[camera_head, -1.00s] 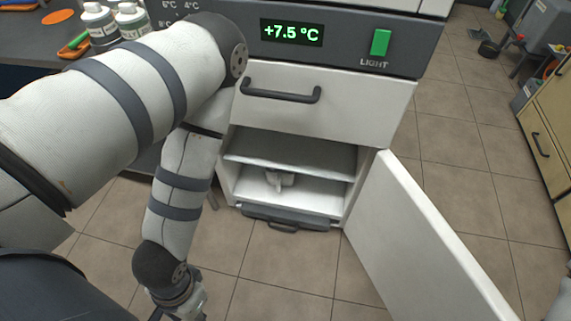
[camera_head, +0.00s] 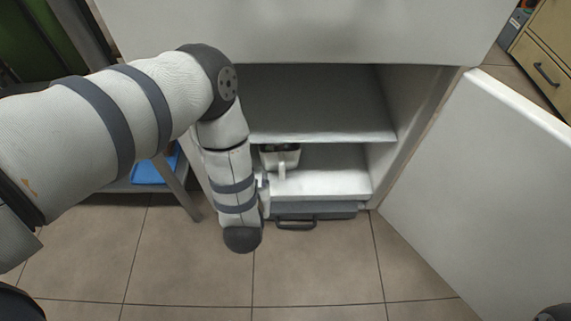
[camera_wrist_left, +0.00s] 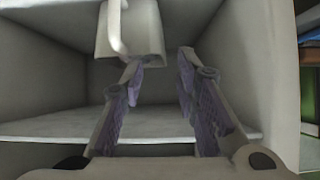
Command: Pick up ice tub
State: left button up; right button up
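The ice tub (camera_head: 281,160), a small white tub with a handle on its front and dark contents, stands on the lower level of the open white cabinet. In the left wrist view the tub (camera_wrist_left: 151,30) is at the top, with its pale handle (camera_wrist_left: 115,30) towards me. My left gripper (camera_wrist_left: 160,64) is open and empty at the compartment, its fingertips close to the tub; I cannot tell whether they touch it. In the head view my forearm hides most of that gripper. My right gripper is not in view.
The open cabinet door (camera_head: 480,190) stands out on the right. A shelf (camera_head: 320,137) lies above the tub. A grey table leg (camera_head: 176,188) is at left. The floor in front is clear.

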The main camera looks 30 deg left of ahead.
aim_at(259, 145)
pick_arm(q)
jog(key=w+a+f+b, duration=0.2)
jog(key=w+a, duration=0.1)
jog(key=w, duration=0.1)
jog(key=w+a+f+n+y+b, duration=0.1)
jog(key=w+a+f+b, duration=0.1)
jog(key=w, duration=0.3)
jog(key=w+a+f+t+y+b, duration=0.1)
jog(key=w+a+f+b, duration=0.1)
jog(key=w+a+b, duration=0.1)
jog(key=shift+w+a+n+b, duration=0.15)
jog(key=shift+w+a+b, duration=0.1)
jog(key=shift+w, duration=0.2)
jog(key=shift+w+a+n+b, duration=0.1)
jog(key=shift+w+n+b, duration=0.1)
jog(key=shift+w, duration=0.25)
jog(key=shift+w+a+r, duration=0.15)
jog(key=shift+w, duration=0.05)
grip_shut()
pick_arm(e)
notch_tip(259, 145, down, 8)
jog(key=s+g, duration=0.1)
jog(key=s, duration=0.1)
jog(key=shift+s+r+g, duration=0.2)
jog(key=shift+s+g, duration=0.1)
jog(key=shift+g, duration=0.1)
pick_arm(q)
jog(key=shift+r, duration=0.1)
